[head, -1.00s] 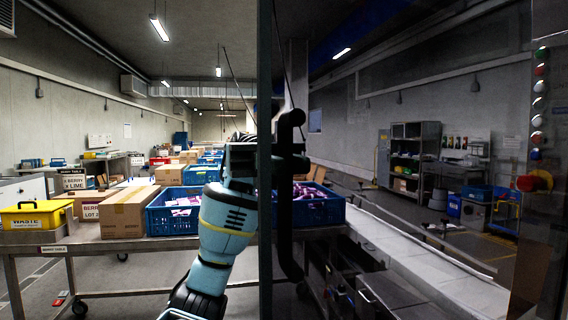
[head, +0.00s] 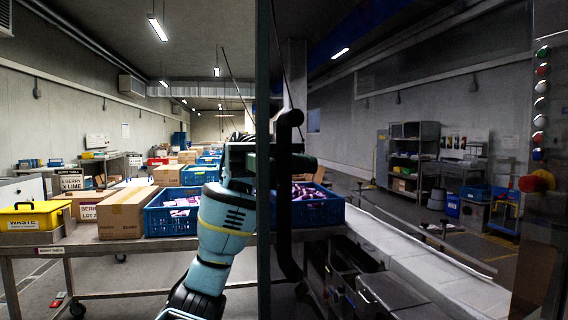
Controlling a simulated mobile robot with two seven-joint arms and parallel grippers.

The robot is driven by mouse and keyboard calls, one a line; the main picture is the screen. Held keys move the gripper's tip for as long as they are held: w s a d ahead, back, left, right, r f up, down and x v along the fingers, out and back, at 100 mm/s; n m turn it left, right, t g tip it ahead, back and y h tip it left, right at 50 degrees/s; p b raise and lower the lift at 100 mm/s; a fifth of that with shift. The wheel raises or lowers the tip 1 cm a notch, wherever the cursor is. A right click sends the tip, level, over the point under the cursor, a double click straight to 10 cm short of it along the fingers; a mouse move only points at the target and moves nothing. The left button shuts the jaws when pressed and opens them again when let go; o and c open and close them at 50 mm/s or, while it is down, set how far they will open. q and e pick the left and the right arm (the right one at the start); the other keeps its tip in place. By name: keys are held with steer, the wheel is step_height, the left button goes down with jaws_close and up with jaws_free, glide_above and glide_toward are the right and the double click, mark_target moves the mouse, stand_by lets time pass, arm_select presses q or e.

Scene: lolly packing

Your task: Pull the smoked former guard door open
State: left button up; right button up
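The smoked former guard door (head: 420,110) fills the right half of the head view as a dark see-through panel. Its upright edge frame (head: 263,60) runs down the middle of the view. A black vertical bar handle (head: 288,225) with a bent top stands just right of that frame. My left gripper (head: 290,162) is at the upper part of the handle, across the frame edge. Its fingers are dark and overlap the handle, so I cannot tell whether they are closed on it. My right gripper is not in view.
Left of the door edge stands a table (head: 140,247) with a yellow waste box (head: 35,213), cardboard boxes (head: 126,212) and a blue crate (head: 170,222). Through the panel a pale conveyor (head: 420,262) shows. Coloured buttons and a red knob (head: 536,182) are at the far right.

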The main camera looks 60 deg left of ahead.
arm_select(q)
steer(key=a, duration=0.7)
steer(key=shift+w+a, duration=0.4)
steer(key=shift+w, duration=0.05)
stand_by(0.5)
